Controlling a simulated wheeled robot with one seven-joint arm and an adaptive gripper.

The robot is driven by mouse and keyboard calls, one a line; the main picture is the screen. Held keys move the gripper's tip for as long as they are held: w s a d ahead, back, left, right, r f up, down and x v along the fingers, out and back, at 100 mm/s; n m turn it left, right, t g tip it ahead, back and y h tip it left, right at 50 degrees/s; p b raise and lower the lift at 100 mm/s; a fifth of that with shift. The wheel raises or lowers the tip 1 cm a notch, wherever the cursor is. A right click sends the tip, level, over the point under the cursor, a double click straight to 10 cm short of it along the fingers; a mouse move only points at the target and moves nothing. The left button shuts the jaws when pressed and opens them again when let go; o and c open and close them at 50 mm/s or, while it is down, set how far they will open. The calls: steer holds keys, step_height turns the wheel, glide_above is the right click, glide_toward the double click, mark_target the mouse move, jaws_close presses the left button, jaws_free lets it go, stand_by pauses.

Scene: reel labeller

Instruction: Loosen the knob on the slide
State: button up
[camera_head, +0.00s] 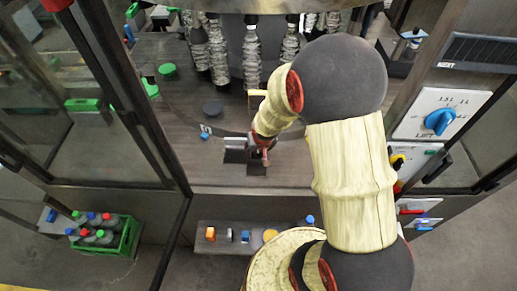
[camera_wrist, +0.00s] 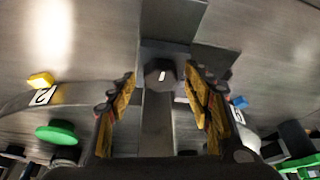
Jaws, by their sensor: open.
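A dark, faceted knob (camera_wrist: 158,73) with a white mark sits on a grey slide (camera_wrist: 157,125) in the middle of the wrist view. My gripper (camera_wrist: 163,77) is open, with one yellow-and-black finger on each side of the knob. Gaps show between the fingers and the knob; I cannot tell whether the tips reach down to its level. In the head view my gripper (camera_head: 262,152) is low over the machine deck, and it and my arm hide the knob. Part of the grey slide assembly (camera_head: 235,141) shows to its left.
A blue piece (camera_wrist: 239,102) is close to the right finger. A door frame (camera_head: 135,95) and a switch panel (camera_head: 440,115) flank the opening.

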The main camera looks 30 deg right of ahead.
steer(key=v, duration=1.2)
steer(key=shift+f, duration=0.1)
steer(key=s+a+r+n+t+y+b, duration=0.1)
steer(key=s+a+n+b, duration=0.3)
steer(key=s+a+b, duration=0.8)
steer(key=s+r+b, duration=0.1)
steer(key=s+b, duration=0.2)
steer(key=b, duration=0.2)
steer(key=shift+a+y+b, duration=0.3)
steer(key=shift+a, duration=0.05)
steer(key=shift+s, duration=0.15)
